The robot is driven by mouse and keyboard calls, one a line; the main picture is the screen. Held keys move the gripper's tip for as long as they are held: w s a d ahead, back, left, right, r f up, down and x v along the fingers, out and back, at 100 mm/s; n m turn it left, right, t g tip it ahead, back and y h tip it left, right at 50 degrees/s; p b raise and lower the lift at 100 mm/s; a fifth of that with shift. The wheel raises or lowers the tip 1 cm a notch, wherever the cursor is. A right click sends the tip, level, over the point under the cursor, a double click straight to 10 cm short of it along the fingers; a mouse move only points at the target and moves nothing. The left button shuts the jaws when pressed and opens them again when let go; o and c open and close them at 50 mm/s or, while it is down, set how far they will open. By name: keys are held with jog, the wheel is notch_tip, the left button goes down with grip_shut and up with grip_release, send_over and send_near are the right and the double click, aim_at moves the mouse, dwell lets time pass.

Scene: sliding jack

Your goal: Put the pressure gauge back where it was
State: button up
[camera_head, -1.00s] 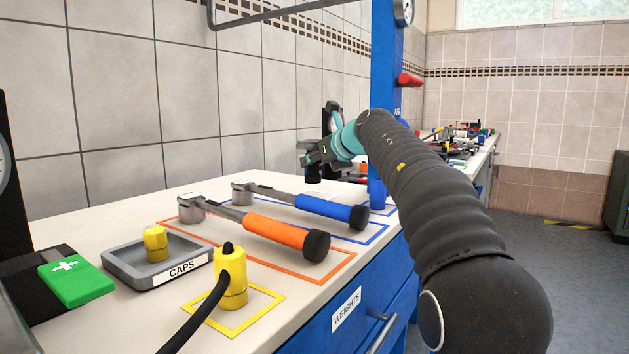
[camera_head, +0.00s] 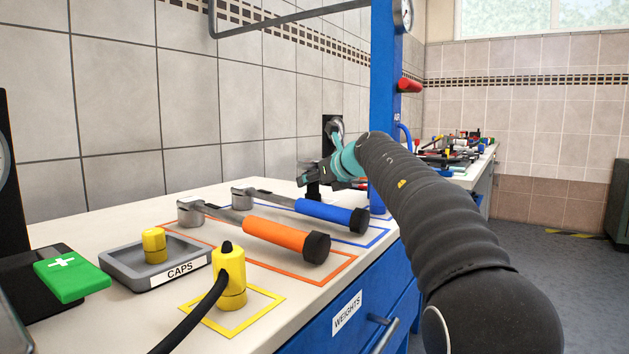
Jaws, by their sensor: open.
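My gripper (camera_head: 308,180) is at the far end of the bench, low over its top, beyond the blue-handled tool. Its jaws are open. A small dark piece shows just below it; I cannot tell whether this is a fingertip or a separate object. Behind my wrist, a black upright panel with a round grey-rimmed part (camera_head: 335,126) stands near the tiled wall, partly hidden. A round white-faced gauge (camera_head: 403,13) is at the top of the blue post. Part of another dial (camera_head: 3,160) shows at the left edge. I cannot tell which is the task's pressure gauge.
Orange-handled (camera_head: 285,238) and blue-handled (camera_head: 328,213) tools lie within outlined areas on the bench. A grey caps tray (camera_head: 190,272) holds a yellow cap. A yellow plug (camera_head: 230,275) with a black cable stands in a yellow outline. The blue post (camera_head: 384,75) rises close behind my arm.

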jog(key=shift+r, duration=0.1)
jog(key=shift+s+d+r, duration=0.1)
jog(key=shift+s, duration=0.05)
jog(key=v, duration=1.1)
jog(key=shift+s+d, duration=0.2)
